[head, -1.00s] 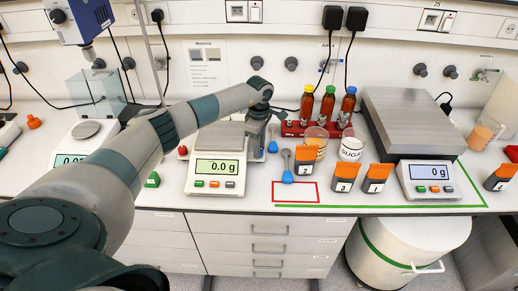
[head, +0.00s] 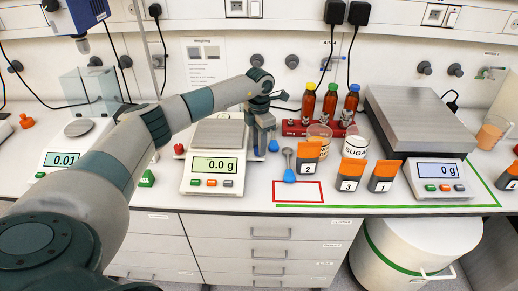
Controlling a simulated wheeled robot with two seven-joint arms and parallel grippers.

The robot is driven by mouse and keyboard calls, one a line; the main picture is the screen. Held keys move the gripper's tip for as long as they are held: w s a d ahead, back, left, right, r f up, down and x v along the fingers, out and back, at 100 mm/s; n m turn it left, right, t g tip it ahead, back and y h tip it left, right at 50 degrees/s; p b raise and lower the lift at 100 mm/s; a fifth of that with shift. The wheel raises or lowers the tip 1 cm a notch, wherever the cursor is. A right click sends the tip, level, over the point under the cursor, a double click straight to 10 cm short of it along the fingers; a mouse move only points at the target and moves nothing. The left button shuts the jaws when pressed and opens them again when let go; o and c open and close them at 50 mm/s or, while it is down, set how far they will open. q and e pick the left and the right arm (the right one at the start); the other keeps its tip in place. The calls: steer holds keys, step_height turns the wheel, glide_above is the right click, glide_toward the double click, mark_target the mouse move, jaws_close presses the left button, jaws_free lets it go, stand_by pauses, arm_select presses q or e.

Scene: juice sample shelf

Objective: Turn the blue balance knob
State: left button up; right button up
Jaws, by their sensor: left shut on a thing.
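The middle balance (head: 212,174) has a steel pan and reads 0.0 g. My left gripper (head: 261,148) points down beside the balance's right side. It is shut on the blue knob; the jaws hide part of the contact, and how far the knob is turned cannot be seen. A red knob (head: 179,149) stands at the balance's left rear. My right gripper is not in view.
A scoop with a blue handle (head: 289,174), tub 2 (head: 308,158), tubs 3 and 1, a sugar jar (head: 355,142) and a red rack (head: 296,129) with bottles stand close on the right. A large scale (head: 438,179) is farther right. The red-outlined patch (head: 298,191) is bare.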

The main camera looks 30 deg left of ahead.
arm_select(q)
steer(key=shift+n+b, duration=0.6)
steer(key=shift+n, duration=1.1)
steer(key=shift+r, duration=0.1)
steer(key=o, duration=1.1)
steer(key=shift+c, duration=0.2)
steer(key=shift+r, duration=0.1)
